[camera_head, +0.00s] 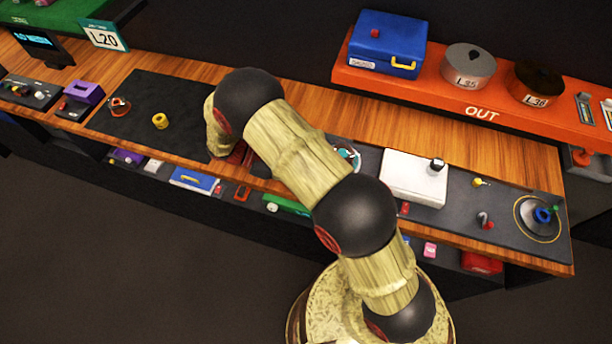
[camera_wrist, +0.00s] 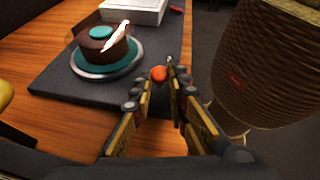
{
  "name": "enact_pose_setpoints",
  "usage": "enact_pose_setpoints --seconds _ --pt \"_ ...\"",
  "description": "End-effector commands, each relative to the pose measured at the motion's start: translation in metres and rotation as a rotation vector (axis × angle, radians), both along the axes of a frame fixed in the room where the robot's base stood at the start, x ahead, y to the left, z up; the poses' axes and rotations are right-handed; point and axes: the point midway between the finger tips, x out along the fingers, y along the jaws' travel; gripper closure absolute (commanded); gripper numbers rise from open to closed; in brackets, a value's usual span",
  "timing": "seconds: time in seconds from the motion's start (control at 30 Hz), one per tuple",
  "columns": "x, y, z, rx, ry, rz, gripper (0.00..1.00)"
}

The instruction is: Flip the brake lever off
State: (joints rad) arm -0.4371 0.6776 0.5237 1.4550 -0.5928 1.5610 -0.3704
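In the wrist view, my gripper (camera_wrist: 162,76) points along the dark panel with a gap between its fingers. A small orange-red knob (camera_wrist: 159,73) shows in that gap, close to the fingertips. I cannot tell whether they touch it, and its stem is hidden. It may be the brake lever's knob; no label shows. A brown drum on a teal base (camera_wrist: 104,47) stands to its left. In the head view, my arm hides the gripper and this knob. A grey lever with a red knob (camera_head: 485,220) stands on the right part of the panel, away from my arm.
The head view shows a white box (camera_head: 413,178), a round dial with a blue centre (camera_head: 541,215) and a yellow knob (camera_head: 160,121) on the bench. An orange shelf (camera_head: 450,88) runs behind. Bare wood lies between shelf and panel. Below the bench are small items.

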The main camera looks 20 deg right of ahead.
Motion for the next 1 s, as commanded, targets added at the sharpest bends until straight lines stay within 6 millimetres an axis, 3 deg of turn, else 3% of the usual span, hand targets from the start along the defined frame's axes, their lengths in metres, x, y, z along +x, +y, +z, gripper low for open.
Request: enact_pose_setpoints --seconds 0.17,0.53,1.0 --pt "0.001 0.000 0.000 0.001 -0.002 0.000 0.75" --pt "0.003 0.005 0.002 0.001 -0.002 0.000 0.75" --pt "0.039 0.075 0.035 0.001 -0.002 0.003 0.75"
